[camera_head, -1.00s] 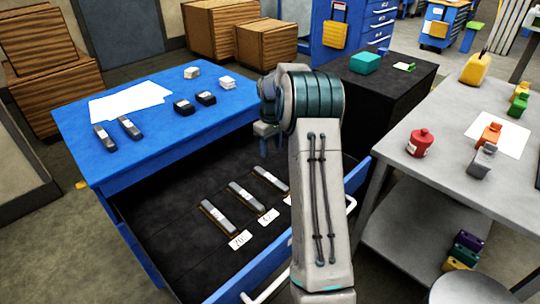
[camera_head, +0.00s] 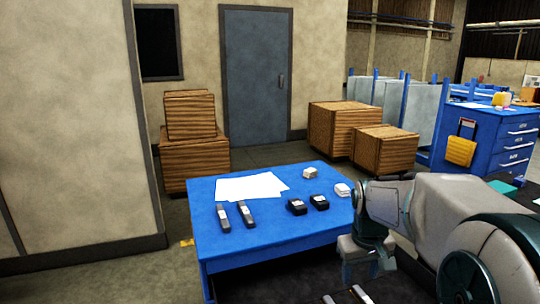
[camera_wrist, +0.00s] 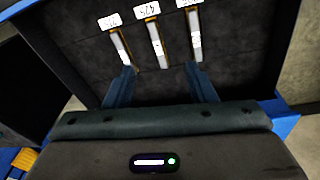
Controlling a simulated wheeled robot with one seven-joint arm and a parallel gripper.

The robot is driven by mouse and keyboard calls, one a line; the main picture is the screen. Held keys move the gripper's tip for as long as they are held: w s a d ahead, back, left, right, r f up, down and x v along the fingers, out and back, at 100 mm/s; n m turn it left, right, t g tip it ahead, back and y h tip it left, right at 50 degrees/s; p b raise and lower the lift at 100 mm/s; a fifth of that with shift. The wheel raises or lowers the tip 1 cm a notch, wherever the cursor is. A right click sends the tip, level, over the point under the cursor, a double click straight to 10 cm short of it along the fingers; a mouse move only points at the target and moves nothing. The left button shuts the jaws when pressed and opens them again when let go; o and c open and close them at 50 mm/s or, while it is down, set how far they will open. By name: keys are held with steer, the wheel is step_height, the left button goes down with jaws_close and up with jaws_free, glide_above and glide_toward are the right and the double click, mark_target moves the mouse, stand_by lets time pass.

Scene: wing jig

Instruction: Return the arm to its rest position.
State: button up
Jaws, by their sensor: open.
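My gripper (camera_head: 364,274) hangs at the lower right of the head view, beside the right front of the blue table (camera_head: 254,235). In the wrist view its two fingers (camera_wrist: 160,72) are spread apart with nothing held between them. Beyond the fingertips, several grey bars lie in an open dark drawer: a left bar (camera_wrist: 120,47), a middle bar (camera_wrist: 157,43) and a right bar (camera_wrist: 194,32), each beside a white label. In the head view only the ends of two bars (camera_head: 360,293) show at the bottom edge.
The table carries white sheets (camera_head: 248,187), two grey bars (camera_head: 234,215), two black blocks (camera_head: 308,204) and small pale blocks (camera_head: 326,180). Wooden crates (camera_head: 195,160) stand behind it on the left, more crates (camera_head: 345,130) on the right. A blue cabinet (camera_head: 487,140) stands farther right.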

steer(key=s+a+r+m+t+p, duration=0.1)
steer(key=s+a, duration=0.4)
steer(key=s, duration=1.1)
steer(key=shift+s+a+r+m+y+p, duration=0.25)
steer(key=shift+s+m+p, duration=0.2)
steer(key=shift+p, duration=0.3)
steer(key=shift+f, duration=0.1)
